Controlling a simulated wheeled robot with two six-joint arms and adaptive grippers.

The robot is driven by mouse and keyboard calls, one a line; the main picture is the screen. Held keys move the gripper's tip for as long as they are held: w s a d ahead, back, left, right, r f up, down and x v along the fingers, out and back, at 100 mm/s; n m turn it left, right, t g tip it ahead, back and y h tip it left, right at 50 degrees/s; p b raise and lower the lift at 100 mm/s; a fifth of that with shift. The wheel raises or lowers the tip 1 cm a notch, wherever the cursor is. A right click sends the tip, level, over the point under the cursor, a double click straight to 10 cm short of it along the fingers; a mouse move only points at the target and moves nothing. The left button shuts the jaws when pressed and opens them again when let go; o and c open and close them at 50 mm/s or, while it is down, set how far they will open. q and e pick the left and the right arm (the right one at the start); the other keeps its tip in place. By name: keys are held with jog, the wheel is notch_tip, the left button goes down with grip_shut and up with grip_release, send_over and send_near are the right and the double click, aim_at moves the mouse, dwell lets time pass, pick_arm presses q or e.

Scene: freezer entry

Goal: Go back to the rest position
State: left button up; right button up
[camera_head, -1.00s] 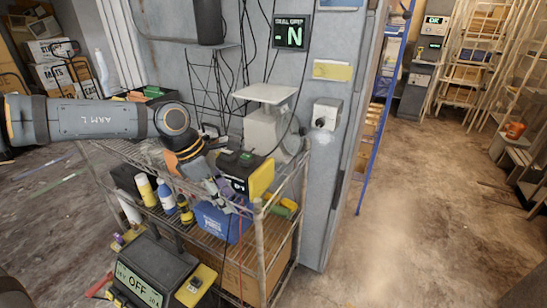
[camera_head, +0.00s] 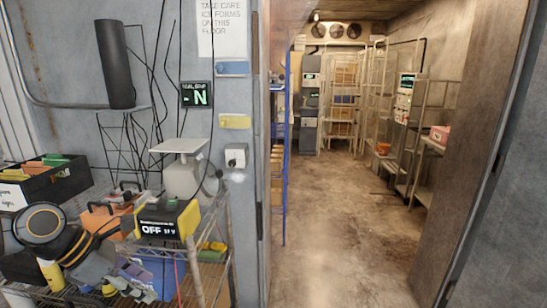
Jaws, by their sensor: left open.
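My left arm comes in at the lower left. My left gripper (camera_head: 132,277) hangs low over the wire shelf cart, pointing down and right, with its jaws apart and nothing seen between them. It is just left of and below a yellow and black box (camera_head: 168,219) whose display reads OFF. A blue bin (camera_head: 165,276) lies partly behind the fingers. My right gripper is not in view.
A white pedestal device (camera_head: 185,175) and a black bin of folders (camera_head: 45,180) stand on the cart (camera_head: 215,235). A grey wall (camera_head: 220,100) with a small N display (camera_head: 196,95) is behind. Right of it an open doorway leads to clear floor (camera_head: 335,210) and racks.

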pick_arm(q)
jog(key=w+d+r+n+t+h, duration=0.1)
jog(key=w+d+n+t+h, duration=0.15)
jog(key=w+n+t, duration=0.35)
jog(key=w+d+n+t+h, duration=0.2)
jog(key=d+n+t, duration=0.15)
jog(key=n, duration=0.55)
jog(key=s+a+f+n+t+y, duration=0.2)
jog(key=a+f+n+y, duration=0.85)
jog(key=n, duration=0.85)
jog(key=s+d+f+n+g, duration=0.4)
jog(key=s+f+n+g, duration=0.15)
jog(key=s+f, duration=0.35)
jog(key=s+d+f+n+g, duration=0.3)
jog(key=s+f+n+g, duration=0.3)
jog(key=s, duration=0.4)
jog(key=s+a+f+g, duration=0.1)
jog(key=s+f, duration=0.1)
jog(key=f, duration=1.2)
jog(key=s+a+f, duration=0.1)
jog(key=s+f, duration=0.1)
jog(key=f, duration=1.3)
jog(key=s+a+f+n+g, duration=0.1)
jog(key=s+f, duration=1.3)
jog(key=s, duration=0.3)
jog(key=shift+s+f+y, duration=0.3)
jog(key=shift+f, duration=0.05)
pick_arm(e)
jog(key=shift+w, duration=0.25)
